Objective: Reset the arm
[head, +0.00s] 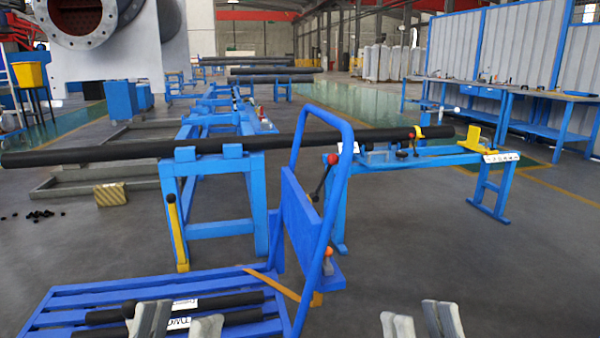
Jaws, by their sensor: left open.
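My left gripper (180,322) shows at the bottom edge, left of the middle. Its grey fingers are apart, and it is in front of the blue cart's slatted deck (60,308). My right gripper (419,321) shows at the bottom edge, right of the middle. Its two grey fingers stand apart with a narrow gap, over bare floor in the picture. I see nothing held in either gripper. Most of both arms is out of view.
The blue cart handle (345,170) rises between the grippers. Black bars with white labels (222,300) lie on the deck. A long black pipe (110,153) rests on blue stands (215,200). The floor (440,250) at right is clear.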

